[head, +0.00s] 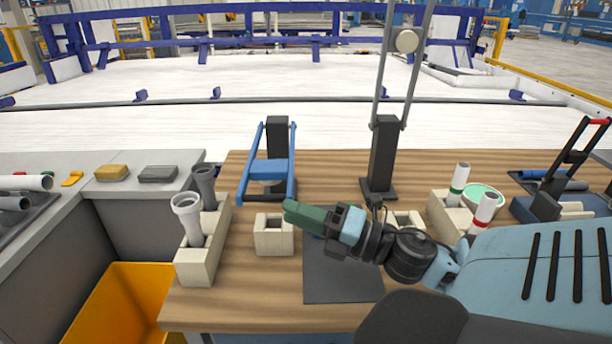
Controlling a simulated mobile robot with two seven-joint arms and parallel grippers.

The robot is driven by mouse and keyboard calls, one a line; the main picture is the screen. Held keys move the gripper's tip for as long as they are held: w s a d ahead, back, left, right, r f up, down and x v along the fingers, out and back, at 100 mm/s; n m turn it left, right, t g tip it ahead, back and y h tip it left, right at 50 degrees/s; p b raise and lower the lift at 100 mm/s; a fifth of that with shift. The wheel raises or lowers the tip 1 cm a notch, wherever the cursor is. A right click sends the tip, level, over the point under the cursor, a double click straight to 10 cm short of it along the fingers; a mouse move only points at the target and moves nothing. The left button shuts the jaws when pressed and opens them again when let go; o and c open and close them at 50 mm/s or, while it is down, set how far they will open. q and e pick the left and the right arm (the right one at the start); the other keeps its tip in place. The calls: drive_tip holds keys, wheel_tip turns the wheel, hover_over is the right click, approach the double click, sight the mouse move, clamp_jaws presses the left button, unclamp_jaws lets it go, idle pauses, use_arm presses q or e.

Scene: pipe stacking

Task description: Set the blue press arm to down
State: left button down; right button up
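The blue press arm (271,171) is a blue frame on a black post (277,130) near the table's back edge. It hangs low in front of the post, with its bars sloping down toward the table. My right gripper (297,213) has green fingers and comes in from the right, pointing left. It is in front of and slightly right of the blue frame in the picture, and contact cannot be made out. The fingers overlap from this side, so their gap is hidden. My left gripper is out of view.
A second press (383,160) has its grey arm raised high. A beige holder (197,262) with grey pipes stands at left, a square beige block (273,238) in the middle. A dark mat (342,280) lies in front. White pipes (482,212) stand at right.

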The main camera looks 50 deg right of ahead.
drive_tip(key=shift+s+d+f, duration=0.1)
drive_tip(key=shift+s+d, duration=0.15)
drive_tip(key=shift+s, duration=0.4)
